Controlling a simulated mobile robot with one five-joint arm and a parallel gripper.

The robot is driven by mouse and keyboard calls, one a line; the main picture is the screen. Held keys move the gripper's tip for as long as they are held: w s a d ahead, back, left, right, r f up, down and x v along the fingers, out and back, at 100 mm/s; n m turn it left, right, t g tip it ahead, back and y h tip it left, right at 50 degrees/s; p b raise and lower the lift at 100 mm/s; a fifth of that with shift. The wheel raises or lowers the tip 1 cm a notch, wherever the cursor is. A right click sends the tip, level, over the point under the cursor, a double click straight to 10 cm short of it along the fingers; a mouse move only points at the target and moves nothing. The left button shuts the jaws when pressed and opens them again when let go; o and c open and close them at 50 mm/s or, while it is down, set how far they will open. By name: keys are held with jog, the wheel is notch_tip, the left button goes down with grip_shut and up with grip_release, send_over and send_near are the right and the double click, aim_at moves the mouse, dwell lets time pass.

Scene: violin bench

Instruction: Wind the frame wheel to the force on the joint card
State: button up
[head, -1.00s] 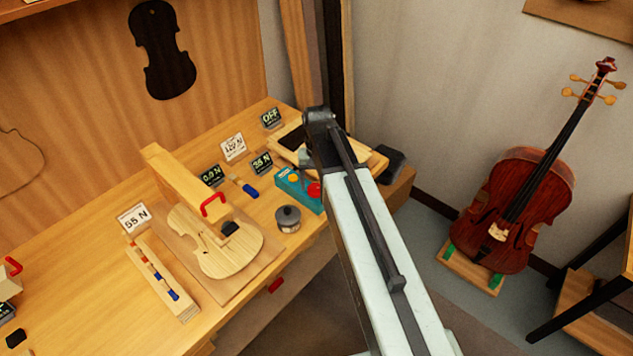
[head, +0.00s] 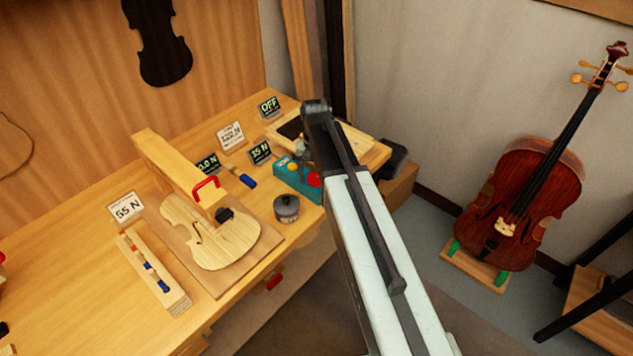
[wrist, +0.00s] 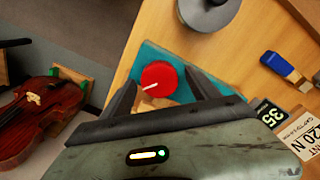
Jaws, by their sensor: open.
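A round red wheel (wrist: 159,76) with a white pointer line sits on a teal box (wrist: 205,85) in the wrist view. My gripper (wrist: 165,82) is open, with one finger on each side of the wheel; I cannot tell whether they touch it. In the head view the wheel (head: 314,180) and teal box (head: 290,172) are beside my arm, which hides my fingertips. A dark display (head: 260,152) behind the box appears to read 35 N. A white card (head: 231,136) reads as about 120 N, its first digit unclear; in the wrist view this card (wrist: 304,132) is cut off.
A grey lidded pot (head: 287,208) stands close to the box. A blue-handled brush (head: 246,181) lies behind it. A violin plate (head: 215,240) lies under a wooden beam with a red handle (head: 207,187). Another card (head: 126,207) stands left. A cello (head: 520,200) stands right.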

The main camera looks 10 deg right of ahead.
jog(key=shift+d, duration=0.1)
jog(key=c, duration=1.4)
jog(key=shift+o, duration=0.2)
jog(key=shift+m, duration=0.3)
jog(key=m, duration=0.9)
jog(key=shift+m, duration=0.3)
